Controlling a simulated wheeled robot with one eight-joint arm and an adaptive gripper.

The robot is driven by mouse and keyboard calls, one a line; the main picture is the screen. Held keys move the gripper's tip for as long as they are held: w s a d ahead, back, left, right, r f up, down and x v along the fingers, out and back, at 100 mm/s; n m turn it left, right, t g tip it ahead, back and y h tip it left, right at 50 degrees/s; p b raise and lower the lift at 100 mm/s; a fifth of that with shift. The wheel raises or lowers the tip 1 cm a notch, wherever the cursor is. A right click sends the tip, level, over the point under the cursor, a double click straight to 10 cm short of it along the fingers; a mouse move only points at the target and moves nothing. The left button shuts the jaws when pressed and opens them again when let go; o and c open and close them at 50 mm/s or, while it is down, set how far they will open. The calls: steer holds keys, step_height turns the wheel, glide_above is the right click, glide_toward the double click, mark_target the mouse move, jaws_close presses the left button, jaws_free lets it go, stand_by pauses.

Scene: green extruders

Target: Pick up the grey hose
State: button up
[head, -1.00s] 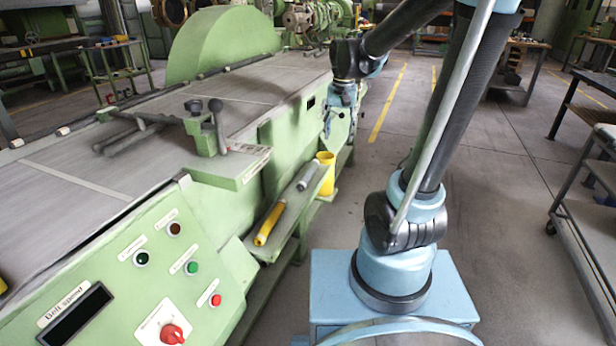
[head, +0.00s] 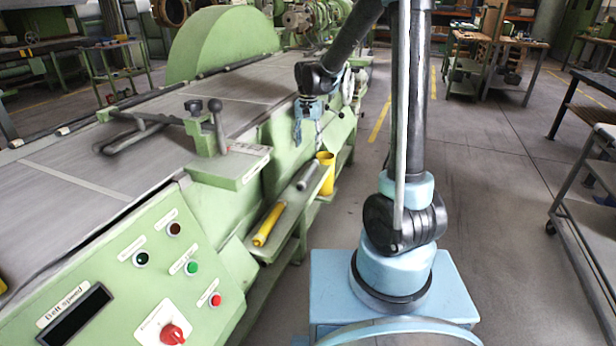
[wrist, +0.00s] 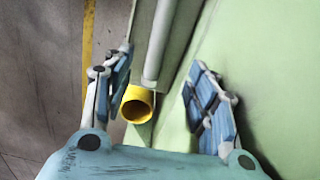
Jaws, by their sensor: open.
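The grey hose (head: 308,176) is a short grey cylinder lying on the narrow green side shelf (head: 290,215) of the machine in the head view. In the wrist view the hose (wrist: 159,42) runs up from the picture's middle to the top edge, its far end cut off. My gripper (head: 308,134) points down above the shelf, near the machine's side. In the wrist view my gripper (wrist: 161,62) has its fingers wide apart with nothing between the pads; the hose lies beyond them, apart from both.
A yellow cup (head: 326,174) stands by the hose's far end; its open rim (wrist: 138,105) also shows in the wrist view. A yellow tube (head: 269,224) lies nearer on the shelf. The green machine wall (wrist: 265,60) is close to the right finger. Open floor lies right.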

mark_target(308, 170)
step_height(308, 170, down, 13)
steer(key=shift+s+f, duration=0.1)
steer(key=shift+s, duration=0.05)
stand_by(0.7)
steer(key=shift+c, duration=0.6)
steer(key=c, duration=1.1)
